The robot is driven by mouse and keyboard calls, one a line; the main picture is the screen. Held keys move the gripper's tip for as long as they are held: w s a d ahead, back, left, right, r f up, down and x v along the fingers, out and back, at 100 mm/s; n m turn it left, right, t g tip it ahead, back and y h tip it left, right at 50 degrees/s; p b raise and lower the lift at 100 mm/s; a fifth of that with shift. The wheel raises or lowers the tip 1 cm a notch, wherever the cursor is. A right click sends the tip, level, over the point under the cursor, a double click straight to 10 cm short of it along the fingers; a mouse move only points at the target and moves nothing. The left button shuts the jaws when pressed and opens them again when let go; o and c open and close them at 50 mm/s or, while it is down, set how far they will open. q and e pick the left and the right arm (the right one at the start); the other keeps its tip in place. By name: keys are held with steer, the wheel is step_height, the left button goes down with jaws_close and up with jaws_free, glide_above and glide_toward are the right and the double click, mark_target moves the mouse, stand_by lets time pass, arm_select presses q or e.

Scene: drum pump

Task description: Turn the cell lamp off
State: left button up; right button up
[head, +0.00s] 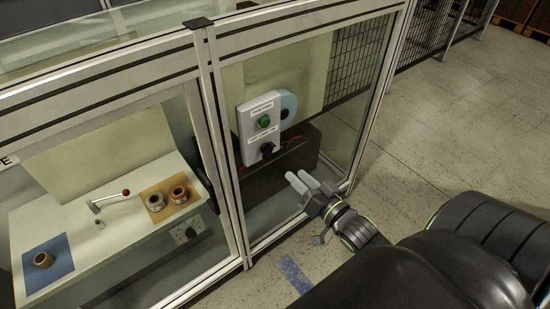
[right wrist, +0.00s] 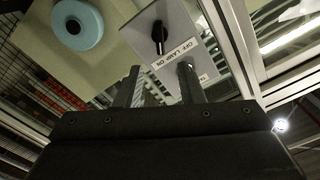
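The lamp switch is a black rotary knob (head: 267,149) on the lower part of a white control box (head: 258,107). In the right wrist view the knob (right wrist: 159,37) sits above a label reading OFF LAMP ON. I cannot tell which position it points to. My right gripper (head: 297,180) is in front of the box, lower and to the right of the knob in the head view. Its two fingers (right wrist: 160,84) are apart with nothing between them, and the knob shows beyond their tips, untouched. My left gripper is not in view.
A green button (head: 264,122) is above the knob on the same box. A pale blue disc (head: 288,105) is beside it. Framed clear panels (head: 225,150) enclose a bench with cups (head: 157,202) and a red-tipped lever (head: 109,199). Open floor (head: 450,130) lies to the right.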

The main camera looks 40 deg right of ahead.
mark_target(272, 153)
steer(key=w, duration=0.3)
steer(key=w+b, duration=0.1)
steer(key=w, duration=0.2)
steer(key=w+b, duration=0.1)
steer(key=w, duration=0.1)
steer(key=shift+w+a+f, duration=0.1)
steer(key=shift+w+a, duration=0.15)
steer(key=shift+w, duration=0.85)
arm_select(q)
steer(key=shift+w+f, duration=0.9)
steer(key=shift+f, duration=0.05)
arm_select(e)
jaws_close()
